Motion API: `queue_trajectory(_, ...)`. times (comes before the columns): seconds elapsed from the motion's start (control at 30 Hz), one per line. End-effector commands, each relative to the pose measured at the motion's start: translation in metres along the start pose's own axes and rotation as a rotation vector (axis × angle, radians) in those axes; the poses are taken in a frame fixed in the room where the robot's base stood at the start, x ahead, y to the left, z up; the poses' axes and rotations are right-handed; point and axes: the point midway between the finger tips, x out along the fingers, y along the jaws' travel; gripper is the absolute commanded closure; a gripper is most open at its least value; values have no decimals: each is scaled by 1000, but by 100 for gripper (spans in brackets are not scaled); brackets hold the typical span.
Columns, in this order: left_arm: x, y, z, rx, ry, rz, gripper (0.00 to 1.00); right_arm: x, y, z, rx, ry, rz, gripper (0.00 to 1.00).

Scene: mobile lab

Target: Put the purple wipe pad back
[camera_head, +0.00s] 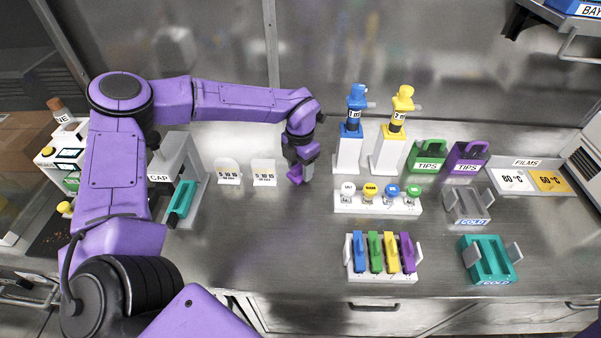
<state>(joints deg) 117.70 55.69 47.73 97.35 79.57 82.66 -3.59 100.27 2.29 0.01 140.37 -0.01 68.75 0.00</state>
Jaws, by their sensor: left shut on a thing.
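My left gripper (300,165) reaches in from the left, points down and is shut on a small purple piece, which I take for the purple wipe pad (295,177). The piece is at the fingertips, low over the grey bench and just right of two small white cards. Most of it is hidden by the fingers, and I cannot tell whether it touches the bench. My right gripper is not in view.
A white rack (383,277) holds blue, green, yellow and purple upright pieces at the front. Behind it stand a row of capped bottles (378,206), blue and yellow dispensers, and tip boxes. A teal cold rack (488,262) is at right. The bench centre-left is clear.

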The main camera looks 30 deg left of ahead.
Motion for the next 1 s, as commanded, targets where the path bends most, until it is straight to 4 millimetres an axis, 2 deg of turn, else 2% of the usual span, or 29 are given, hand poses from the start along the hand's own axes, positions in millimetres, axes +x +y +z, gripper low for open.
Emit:
queue_trajectory(0.03,11,0,-2,-1,7,-1,72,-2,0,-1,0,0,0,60)
queue_trajectory(0.13,24,0,-2,1,4,-1,72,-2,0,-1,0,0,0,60)
queue_trajectory(0.37,28,0,-2,0,2,0,72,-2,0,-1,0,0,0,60)
queue_trajectory(0.4,28,0,-2,0,3,0,35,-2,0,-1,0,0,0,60)
queue_trajectory(0.43,28,0,-2,0,3,0,25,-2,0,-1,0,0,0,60)
queue_trajectory(0.47,28,0,-2,0,3,0,22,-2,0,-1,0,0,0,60)
queue_trajectory(0.77,25,0,-2,0,1,0,22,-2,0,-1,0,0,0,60)
queue_trajectory(0.87,12,0,-1,-1,-2,1,22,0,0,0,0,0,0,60)
queue_trajectory(1.0,-23,1,0,-2,-4,1,22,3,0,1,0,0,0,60)
